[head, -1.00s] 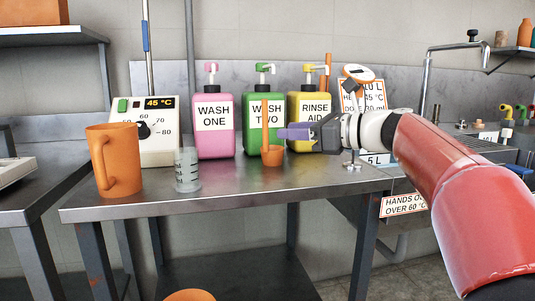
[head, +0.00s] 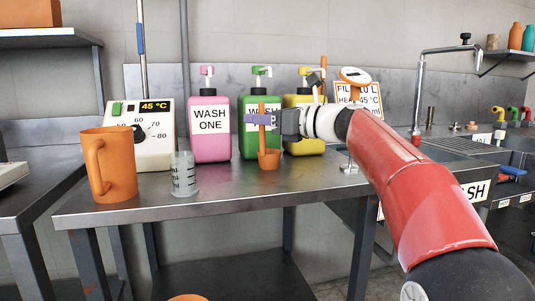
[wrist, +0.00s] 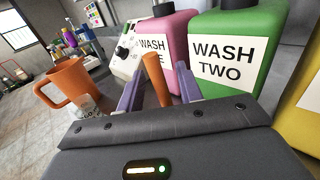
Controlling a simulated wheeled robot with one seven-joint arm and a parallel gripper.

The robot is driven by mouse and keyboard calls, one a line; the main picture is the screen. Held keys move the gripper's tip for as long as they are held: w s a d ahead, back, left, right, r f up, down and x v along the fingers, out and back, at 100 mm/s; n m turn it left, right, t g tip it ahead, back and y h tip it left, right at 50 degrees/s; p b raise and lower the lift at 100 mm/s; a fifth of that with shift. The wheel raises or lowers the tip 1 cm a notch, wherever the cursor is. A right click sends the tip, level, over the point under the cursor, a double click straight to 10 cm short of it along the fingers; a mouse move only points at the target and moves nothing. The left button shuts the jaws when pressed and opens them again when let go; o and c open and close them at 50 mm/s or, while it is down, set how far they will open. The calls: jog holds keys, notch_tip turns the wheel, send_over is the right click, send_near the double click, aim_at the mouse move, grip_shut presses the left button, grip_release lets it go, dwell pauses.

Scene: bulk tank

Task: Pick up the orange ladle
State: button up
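The orange ladle (head: 268,158) stands upright on the steel table, its cup low and its handle pointing up in front of the green bottle. My gripper (head: 264,119) is at the handle, coming in from the right above the cup. In the wrist view the orange handle (wrist: 155,82) stands between the two purple fingers of my gripper (wrist: 157,88), with gaps visible beside it. The fingers are open around it. The ladle's cup is hidden in the wrist view.
The steel table (head: 225,198) also holds an orange jug (head: 118,165), a clear measuring beaker (head: 183,175) and a temperature box (head: 160,150). Pink (head: 209,145), green (head: 247,140) and yellow (head: 300,145) pump bottles stand close behind the ladle.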

grip_shut()
dwell(0.4)
